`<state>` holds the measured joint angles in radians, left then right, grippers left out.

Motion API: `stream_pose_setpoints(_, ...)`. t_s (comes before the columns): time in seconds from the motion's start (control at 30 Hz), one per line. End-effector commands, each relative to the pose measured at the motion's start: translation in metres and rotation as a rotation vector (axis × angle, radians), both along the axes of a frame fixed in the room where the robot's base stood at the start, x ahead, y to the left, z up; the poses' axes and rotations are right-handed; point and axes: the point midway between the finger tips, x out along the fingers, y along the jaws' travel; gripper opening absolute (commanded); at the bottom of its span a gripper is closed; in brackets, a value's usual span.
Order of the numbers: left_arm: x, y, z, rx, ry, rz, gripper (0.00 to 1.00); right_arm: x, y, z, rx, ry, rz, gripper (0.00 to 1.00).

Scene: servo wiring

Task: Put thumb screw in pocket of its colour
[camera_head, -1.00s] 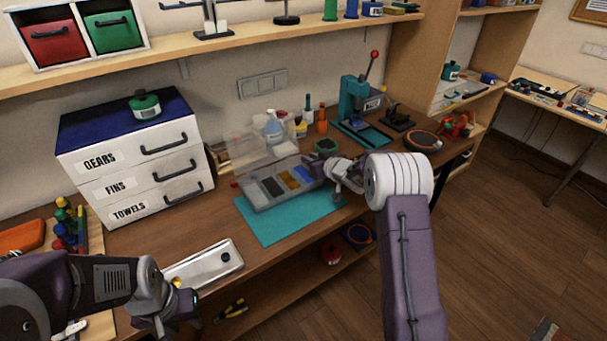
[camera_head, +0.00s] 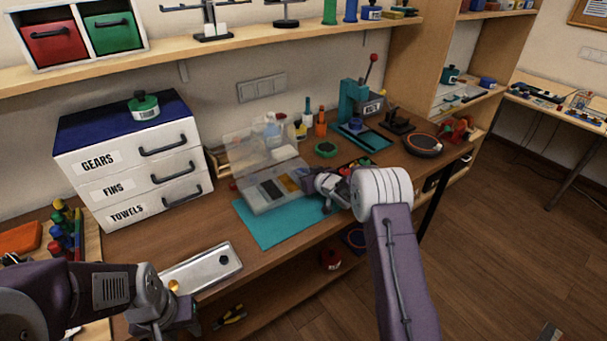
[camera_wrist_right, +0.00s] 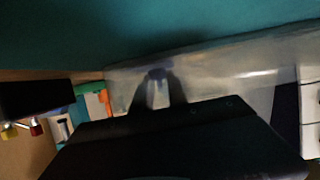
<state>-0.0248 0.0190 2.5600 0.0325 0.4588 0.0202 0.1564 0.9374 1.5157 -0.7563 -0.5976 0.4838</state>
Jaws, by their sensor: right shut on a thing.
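The compartment box (camera_head: 262,206) stands on a teal mat (camera_head: 262,232), its clear lid (camera_head: 255,148) raised at the back. Dark, grey and yellow pockets show; my right gripper covers its right end. My right gripper (camera_head: 312,184) is low over that end. In the right wrist view its fingers (camera_wrist_right: 158,92) are shut on a small blue-purple thumb screw (camera_wrist_right: 159,73), blurred and partly hidden by the fingers. My left gripper (camera_head: 163,318) is at the near end of a metal tray (camera_head: 190,276); its fingertips are unclear. A small yellow piece (camera_head: 173,286) shows beside it.
A white drawer unit (camera_head: 130,180) stands left of the box. Bottles (camera_head: 320,122), a green round container (camera_head: 326,149) and a teal press (camera_head: 352,115) stand behind. The front part of the mat is bare.

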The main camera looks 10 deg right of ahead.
Motion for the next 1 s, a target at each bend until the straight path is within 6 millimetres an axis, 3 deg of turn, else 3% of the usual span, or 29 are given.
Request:
stream_pose_setpoints(0.3,0.0,0.0,-0.005,0.0,0.0,0.0,0.36,-0.002,0.0,-0.015,0.001,0.014,0.0,0.0)
stream_pose_setpoints(0.33,0.0,0.0,-0.005,0.0,0.0,0.0,0.36,-0.003,0.001,-0.016,0.0,0.016,0.0,0.27)
stream_pose_setpoints(0.6,0.0,0.0,-0.005,0.0,0.0,0.0,0.36,-0.003,0.001,-0.017,-0.001,0.018,0.002,0.28)
stream_pose_setpoints(0.77,0.0,0.0,0.006,0.0,0.0,0.0,0.36,-0.004,0.001,0.0,-0.002,0.018,0.002,0.28)
stream_pose_setpoints(1.0,0.0,0.0,0.002,0.0,0.0,0.0,0.36,-0.043,-0.012,0.018,-0.001,0.01,-0.001,0.28)
